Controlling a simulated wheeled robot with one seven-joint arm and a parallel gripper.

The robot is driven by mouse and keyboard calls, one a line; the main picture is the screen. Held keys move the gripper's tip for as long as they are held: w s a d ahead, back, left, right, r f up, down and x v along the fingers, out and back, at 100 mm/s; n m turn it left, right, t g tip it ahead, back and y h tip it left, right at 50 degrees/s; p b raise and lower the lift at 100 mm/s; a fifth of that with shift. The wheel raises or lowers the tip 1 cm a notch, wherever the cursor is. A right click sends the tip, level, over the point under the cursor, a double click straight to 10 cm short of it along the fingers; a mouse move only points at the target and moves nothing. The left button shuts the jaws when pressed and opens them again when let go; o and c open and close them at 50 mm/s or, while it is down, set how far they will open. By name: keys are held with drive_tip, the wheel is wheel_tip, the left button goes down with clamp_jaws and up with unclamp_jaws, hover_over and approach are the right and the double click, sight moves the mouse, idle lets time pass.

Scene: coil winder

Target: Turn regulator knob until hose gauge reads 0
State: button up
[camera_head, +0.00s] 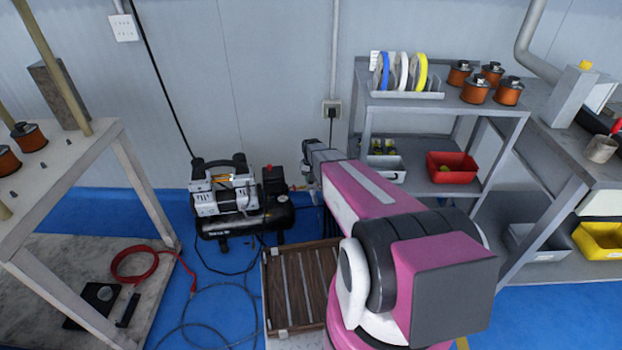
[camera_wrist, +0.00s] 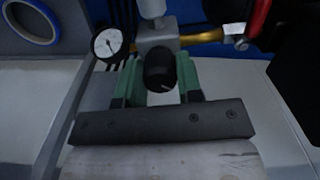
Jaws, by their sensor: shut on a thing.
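The regulator knob (camera_wrist: 160,72) is black and round with a pale mark on its face, in the middle of the wrist view. My gripper (camera_wrist: 158,86) has its two green-padded fingers shut on the knob, one on each side. The hose gauge (camera_wrist: 108,43) is a small white dial with a black rim, left of the knob. Its needle shows, but its reading is too small to make out. The grey regulator body (camera_wrist: 158,42) sits behind the knob. In the head view my pink arm reaches toward the compressor (camera_head: 238,200); the knob and gauge are hidden or too small there.
A brass fitting (camera_wrist: 205,38) runs right of the regulator. A grey shelf (camera_head: 440,110) with spools and bins stands to the right, and a table (camera_head: 75,165) to the left.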

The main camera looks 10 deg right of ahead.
drive_tip(key=n, duration=0.6)
drive_tip(key=shift+n, duration=0.3)
drive_tip(key=n, duration=1.1)
drive_tip(key=shift+n, duration=0.3)
drive_tip(key=n, duration=0.5)
drive_tip(key=shift+n, duration=0.4)
drive_tip(key=o, duration=0.9)
